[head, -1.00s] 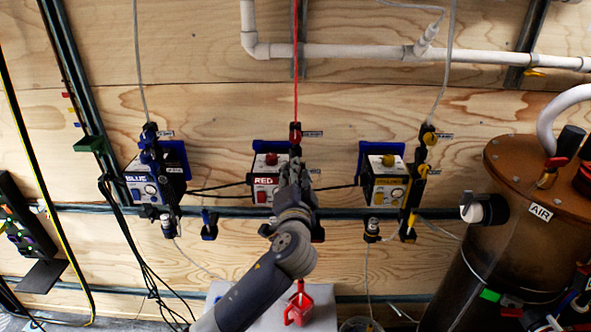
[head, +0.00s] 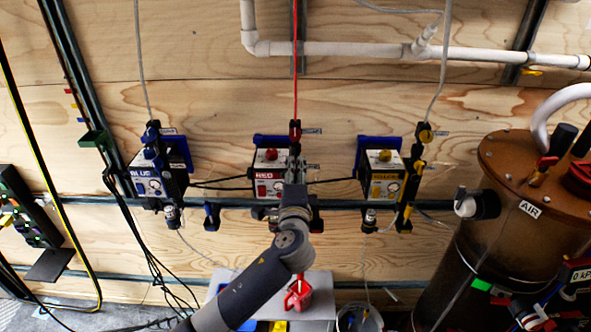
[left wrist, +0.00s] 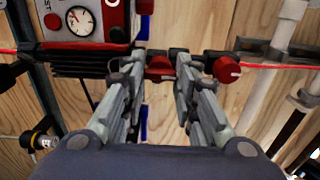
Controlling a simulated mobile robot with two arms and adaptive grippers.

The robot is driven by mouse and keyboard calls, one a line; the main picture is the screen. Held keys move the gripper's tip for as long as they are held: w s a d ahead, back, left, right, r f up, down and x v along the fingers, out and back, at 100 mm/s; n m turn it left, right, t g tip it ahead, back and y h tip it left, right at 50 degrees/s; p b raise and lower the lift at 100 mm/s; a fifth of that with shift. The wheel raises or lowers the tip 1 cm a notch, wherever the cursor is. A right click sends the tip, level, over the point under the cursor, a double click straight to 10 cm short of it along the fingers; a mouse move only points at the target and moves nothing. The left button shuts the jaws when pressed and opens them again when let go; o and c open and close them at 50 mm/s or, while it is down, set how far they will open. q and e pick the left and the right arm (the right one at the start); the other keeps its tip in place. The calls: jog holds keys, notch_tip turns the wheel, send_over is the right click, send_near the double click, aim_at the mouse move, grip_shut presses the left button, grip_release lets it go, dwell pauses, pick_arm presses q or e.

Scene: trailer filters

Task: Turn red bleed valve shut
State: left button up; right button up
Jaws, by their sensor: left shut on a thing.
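The red filter box (head: 268,188), labelled RED, is on the wooden wall at the middle, with a red tube (head: 295,60) running up from its valve line. My left gripper (head: 294,160) is at the valve line, just right of this box. In the left wrist view, my left gripper (left wrist: 160,66) has its fingers on both sides of a red valve handle (left wrist: 160,72) and is shut on it. A second red knob (left wrist: 222,68) sits beside the right finger; it is the upper one in the head view (head: 295,128). The label of the held valve cannot be read. My right gripper is out of view.
A blue box (head: 152,185) stands left and a yellow box (head: 384,185) right, each with its own valve line. A brown tank (head: 480,250) labelled AIR stands at the right. A red padlock-like item (head: 298,296) is below my arm. Black cables hang at the left.

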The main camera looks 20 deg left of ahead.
dwell(0.4)
pick_arm(q)
jog(key=o, duration=1.1)
jog(key=shift+c, duration=0.2)
jog(key=v, duration=1.2)
